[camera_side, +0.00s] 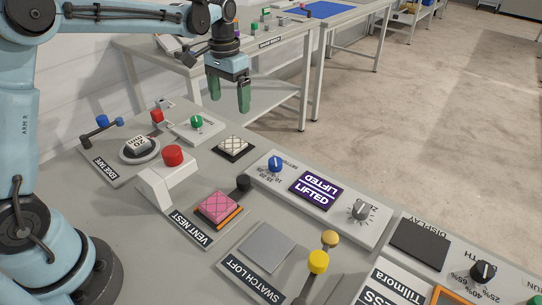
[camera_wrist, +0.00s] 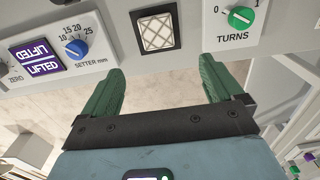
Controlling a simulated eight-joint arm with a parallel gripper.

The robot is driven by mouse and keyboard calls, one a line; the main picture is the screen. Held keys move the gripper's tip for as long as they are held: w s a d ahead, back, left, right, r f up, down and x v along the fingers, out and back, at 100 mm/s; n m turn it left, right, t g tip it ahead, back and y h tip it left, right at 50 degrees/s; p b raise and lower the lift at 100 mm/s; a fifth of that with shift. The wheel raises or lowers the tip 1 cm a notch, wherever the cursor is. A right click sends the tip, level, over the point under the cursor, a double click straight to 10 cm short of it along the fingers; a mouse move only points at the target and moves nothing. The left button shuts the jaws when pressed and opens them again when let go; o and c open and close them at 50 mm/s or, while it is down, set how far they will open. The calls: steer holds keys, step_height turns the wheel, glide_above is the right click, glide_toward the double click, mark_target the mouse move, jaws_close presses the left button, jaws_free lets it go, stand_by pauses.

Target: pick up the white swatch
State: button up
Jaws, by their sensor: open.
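The white swatch (camera_side: 233,145) is a small quilted square with diagonal stitch lines. It lies on a dark square pad behind the vent nest. In the wrist view the white swatch (camera_wrist: 157,32) shows near the top middle, beyond the fingertips and roughly centred between them. My gripper (camera_side: 229,94) is open and empty, its two green fingers hanging above and apart from the swatch. In the wrist view my gripper (camera_wrist: 159,75) shows both green fingers spread wide with nothing between them.
A pink swatch (camera_side: 217,206) lies on an orange piece at the vent nest. A red button (camera_side: 172,155) on a bracket, a green turns knob (camera_side: 196,122) and a blue setter knob (camera_side: 275,163) stand around. A purple display (camera_side: 316,190) reads LIFTED. The swatch loft plate (camera_side: 265,246) is bare.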

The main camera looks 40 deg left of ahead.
glide_above(234, 142)
step_height(234, 142, down, 7)
steer(key=shift+w+a+r, duration=0.15)
steer(key=shift+r, duration=0.05)
steer(key=shift+s+d+f, duration=0.1)
steer(key=shift+f, duration=1.3)
steer(key=shift+s+d+f, duration=0.1)
steer(key=shift+f, duration=1.25)
steer(key=c, duration=1.1)
steer(key=shift+r, duration=0.15)
